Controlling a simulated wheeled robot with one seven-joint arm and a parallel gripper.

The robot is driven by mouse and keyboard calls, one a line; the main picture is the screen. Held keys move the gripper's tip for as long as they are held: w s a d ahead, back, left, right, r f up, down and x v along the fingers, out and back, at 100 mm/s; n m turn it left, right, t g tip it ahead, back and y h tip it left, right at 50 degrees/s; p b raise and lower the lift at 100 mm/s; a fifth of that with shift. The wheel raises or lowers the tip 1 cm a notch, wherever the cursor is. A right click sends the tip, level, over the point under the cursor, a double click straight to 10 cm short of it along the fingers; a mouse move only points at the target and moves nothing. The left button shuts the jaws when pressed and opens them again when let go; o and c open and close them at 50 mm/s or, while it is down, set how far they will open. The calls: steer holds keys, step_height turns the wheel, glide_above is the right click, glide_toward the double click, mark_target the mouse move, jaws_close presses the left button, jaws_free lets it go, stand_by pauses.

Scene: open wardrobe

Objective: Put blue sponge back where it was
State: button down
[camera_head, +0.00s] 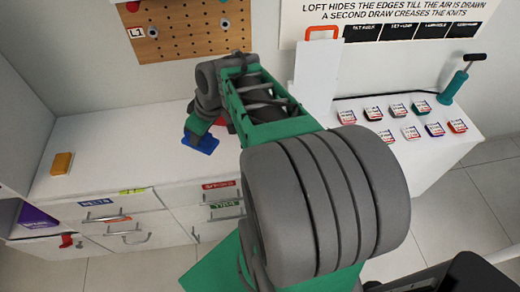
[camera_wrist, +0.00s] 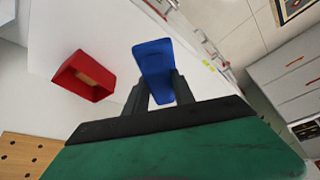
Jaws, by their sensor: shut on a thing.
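The blue sponge (camera_wrist: 153,60) is between the two fingers of my gripper (camera_wrist: 160,90) in the wrist view. My gripper is shut on it. In the head view the blue sponge (camera_head: 201,143) shows at the end of my arm, over the white counter near its back. My gripper (camera_head: 200,128) is partly hidden there by my own arm. I cannot tell whether the sponge touches the counter top.
A red open box (camera_wrist: 84,77) stands close to the sponge, mostly hidden behind my arm in the head view. A yellow block (camera_head: 62,163) lies at the counter's left. A pegboard (camera_head: 185,30) hangs behind. Labelled drawers (camera_head: 120,222) are below. The counter's left middle is clear.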

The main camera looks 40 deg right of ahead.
steer(key=d+f+n, duration=0.1)
steer(key=d+f, duration=0.3)
steer(key=d, duration=0.2)
steer(key=s+d+f+n+p, duration=0.1)
steer(key=d+f, duration=0.4)
steer(key=d, duration=0.2)
steer(key=s+d+f+y+p, duration=0.1)
steer(key=d+f, duration=0.4)
steer(key=d, duration=0.1)
steer(key=shift+s+d+n+g, duration=0.25)
steer(key=shift+d+n+g, duration=0.05)
steer(key=shift+d+n, duration=0.1)
step_height(320, 180, down, 2)
steer(key=shift+f+p, duration=0.25)
steer(key=shift+p, duration=0.25)
steer(key=shift+f+b, duration=0.3)
steer(key=shift+f, duration=0.1)
steer(key=c, duration=1.1)
jaws_free()
steer(key=shift+r, duration=0.1)
steer(key=shift+o, duration=0.2)
